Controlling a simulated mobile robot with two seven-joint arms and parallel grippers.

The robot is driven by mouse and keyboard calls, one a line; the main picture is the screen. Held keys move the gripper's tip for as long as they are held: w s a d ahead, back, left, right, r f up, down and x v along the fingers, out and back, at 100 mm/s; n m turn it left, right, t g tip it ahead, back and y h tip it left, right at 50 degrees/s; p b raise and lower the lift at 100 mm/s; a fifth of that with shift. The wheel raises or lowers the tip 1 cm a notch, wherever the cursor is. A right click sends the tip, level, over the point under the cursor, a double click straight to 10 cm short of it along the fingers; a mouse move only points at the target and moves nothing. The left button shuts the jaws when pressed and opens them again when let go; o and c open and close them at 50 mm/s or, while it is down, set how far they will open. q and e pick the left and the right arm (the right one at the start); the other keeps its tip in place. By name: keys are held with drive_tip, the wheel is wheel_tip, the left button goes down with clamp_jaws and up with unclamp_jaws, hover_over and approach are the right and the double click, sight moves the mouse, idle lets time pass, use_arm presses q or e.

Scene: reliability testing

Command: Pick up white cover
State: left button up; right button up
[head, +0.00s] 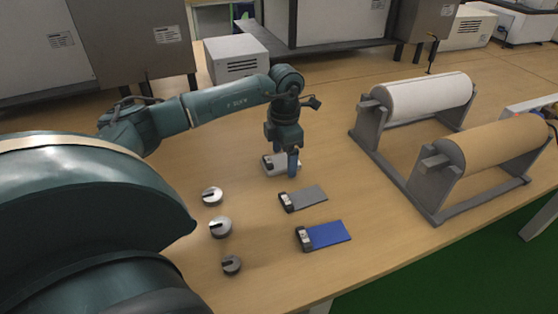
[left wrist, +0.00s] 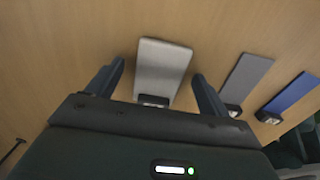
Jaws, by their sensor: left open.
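The white cover, a pale flat plate with a dark clip at one end, lies on the table (head: 385,245). In the left wrist view the white cover (left wrist: 163,66) shows between my two fingers, with a gap on each side. My left gripper (head: 282,164) points down over it in the head view and is open. The gripper partly hides the white cover (head: 270,165) there. I cannot tell how far the fingertips are above the table. My right gripper is not in view.
A grey cover (head: 308,197) and a blue cover (head: 329,235) lie nearer in the head view. Several slotted metal discs (head: 221,227) lie left of them. A white roll (head: 430,97) and a brown roll (head: 500,145) sit on stands at right. Grey machines line the back.

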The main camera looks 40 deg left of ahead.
use_arm(q)
drive_tip(key=shift+c, duration=0.3)
drive_tip(key=c, duration=1)
